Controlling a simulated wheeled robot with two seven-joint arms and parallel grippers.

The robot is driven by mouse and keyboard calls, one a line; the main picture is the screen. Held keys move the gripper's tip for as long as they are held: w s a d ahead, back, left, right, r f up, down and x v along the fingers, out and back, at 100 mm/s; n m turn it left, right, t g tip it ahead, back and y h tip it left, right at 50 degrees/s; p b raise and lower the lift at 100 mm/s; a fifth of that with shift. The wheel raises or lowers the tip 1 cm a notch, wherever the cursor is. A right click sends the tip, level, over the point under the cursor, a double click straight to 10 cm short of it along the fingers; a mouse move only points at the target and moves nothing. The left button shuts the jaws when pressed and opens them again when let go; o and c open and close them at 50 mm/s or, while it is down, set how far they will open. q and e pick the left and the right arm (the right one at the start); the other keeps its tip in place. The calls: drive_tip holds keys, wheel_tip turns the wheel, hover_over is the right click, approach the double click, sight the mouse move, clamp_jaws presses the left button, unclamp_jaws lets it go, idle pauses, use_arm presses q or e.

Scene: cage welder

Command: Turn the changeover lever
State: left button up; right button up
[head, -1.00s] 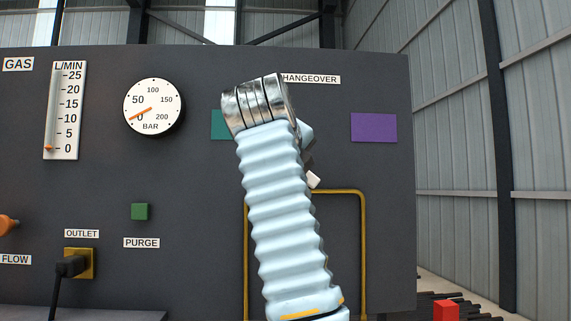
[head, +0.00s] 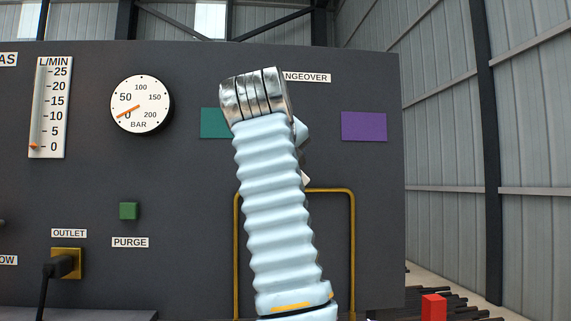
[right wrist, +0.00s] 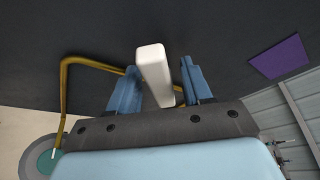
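The white changeover lever (right wrist: 154,74) stands out from the dark panel in the right wrist view. My right gripper (right wrist: 160,92) has its two blue fingers on either side of it. The left finger is close to the lever, and whether they touch is unclear. A gap shows between the lever and the right finger. In the head view my right arm hides most of the lever and the gripper. Only a small white bit of the lever (head: 305,178) shows beside the arm, below the partly covered CHANGEOVER label (head: 307,77). My left gripper is not in view.
A teal square (head: 214,123) and a purple square (head: 364,126) flank the lever area. A yellow pipe (head: 353,240) runs below it. A pressure gauge (head: 141,104), a green purge button (head: 129,211) and the outlet plug (head: 65,263) are further left.

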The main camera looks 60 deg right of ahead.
drive_tip(key=p+v, duration=0.2)
drive_tip(key=v, duration=1.1)
drive_tip(key=shift+s+a, duration=0.2)
drive_tip(key=shift+a, duration=0.1)
drive_tip(key=shift+r, duration=0.15)
